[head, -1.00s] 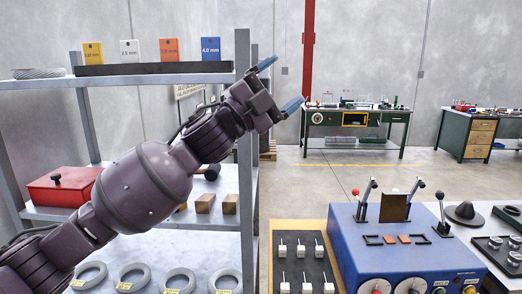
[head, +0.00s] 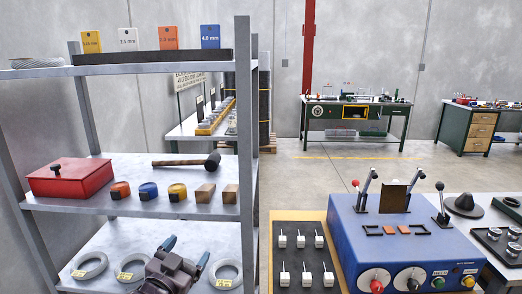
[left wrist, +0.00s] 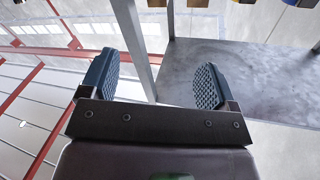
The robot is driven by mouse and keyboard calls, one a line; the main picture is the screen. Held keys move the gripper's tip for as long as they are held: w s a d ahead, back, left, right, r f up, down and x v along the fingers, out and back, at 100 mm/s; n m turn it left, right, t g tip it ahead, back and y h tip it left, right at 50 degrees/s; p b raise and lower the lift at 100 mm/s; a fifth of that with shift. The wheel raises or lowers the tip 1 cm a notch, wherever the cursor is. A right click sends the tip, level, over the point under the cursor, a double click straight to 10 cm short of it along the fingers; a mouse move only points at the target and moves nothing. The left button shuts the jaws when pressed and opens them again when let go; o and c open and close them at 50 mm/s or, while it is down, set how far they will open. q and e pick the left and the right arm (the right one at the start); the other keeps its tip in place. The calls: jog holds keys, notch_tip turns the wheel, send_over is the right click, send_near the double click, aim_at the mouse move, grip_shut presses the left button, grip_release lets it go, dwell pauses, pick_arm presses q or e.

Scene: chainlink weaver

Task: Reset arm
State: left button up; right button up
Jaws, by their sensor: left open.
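My left gripper (head: 186,256) is low in the head view, in front of the bottom shelf with the wire coils. Its two blue fingers are spread apart with nothing between them. In the left wrist view the gripper (left wrist: 158,82) is also open and empty, with a grey shelf post and a bare shelf surface beyond the fingers. The rest of my left arm is out of the head view. My right gripper does not show in the head view.
The grey shelf rack (head: 246,150) stands close by at left. It holds a red box (head: 66,182), a hammer (head: 186,162), tape measures and wire coils (head: 90,268). A blue machine (head: 400,245) with levers stands at right. Open floor (head: 350,170) lies behind it.

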pick_arm(q)
jog(key=s+a+f+n+g+y, duration=0.1)
jog(key=s+a+f+n+g, duration=0.1)
jog(key=s+f, duration=0.6)
jog(key=s+a+f+n+g+y, duration=0.1)
jog(key=s+a+f+g+y, duration=0.1)
jog(key=s+a+f, duration=0.3)
jog(key=s+a+f+n+g+y, duration=0.2)
jog(key=s+a+f, duration=0.1)
jog(key=s+f, duration=1)
jog(key=shift+a+f+n+b, duration=0.15)
jog(key=shift+a+n+b, duration=0.15)
jog(key=shift+b, duration=0.05)
